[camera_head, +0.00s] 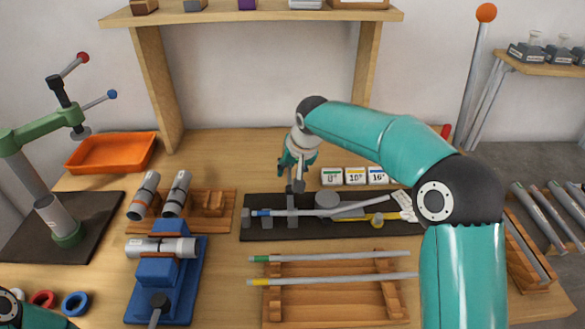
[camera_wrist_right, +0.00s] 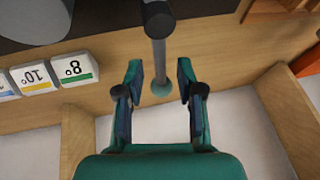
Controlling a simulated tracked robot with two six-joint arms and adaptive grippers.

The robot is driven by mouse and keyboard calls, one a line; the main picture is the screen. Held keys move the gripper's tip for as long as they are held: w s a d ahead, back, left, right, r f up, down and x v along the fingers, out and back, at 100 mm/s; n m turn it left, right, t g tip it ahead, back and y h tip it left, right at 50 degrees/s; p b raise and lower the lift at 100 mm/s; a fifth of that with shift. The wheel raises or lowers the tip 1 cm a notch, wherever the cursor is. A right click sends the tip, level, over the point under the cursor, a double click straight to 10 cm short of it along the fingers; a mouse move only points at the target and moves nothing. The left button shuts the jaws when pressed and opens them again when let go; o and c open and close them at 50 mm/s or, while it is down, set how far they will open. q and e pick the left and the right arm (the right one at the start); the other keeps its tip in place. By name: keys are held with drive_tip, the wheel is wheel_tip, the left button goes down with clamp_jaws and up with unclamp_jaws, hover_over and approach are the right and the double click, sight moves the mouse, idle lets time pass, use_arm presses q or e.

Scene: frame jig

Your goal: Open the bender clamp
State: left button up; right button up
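My right gripper (camera_head: 297,168) is above the left part of the bender, pointing down. In the right wrist view it is open (camera_wrist_right: 160,90), with a grey upright lever (camera_wrist_right: 158,55), apparently the clamp's, lined up between its fingers; contact cannot be told. My left gripper is out of view; only part of that arm shows.
Labelled blocks (camera_head: 355,176) stand behind the bender. A wooden rack (camera_head: 330,293) with rods lies in front. A blue vise (camera_head: 160,270) holding a grey cylinder is at left. An orange tray (camera_head: 112,152) and green press (camera_head: 50,130) stand further left. A shelf (camera_head: 250,15) spans the back.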

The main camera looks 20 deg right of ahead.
clamp_jaws()
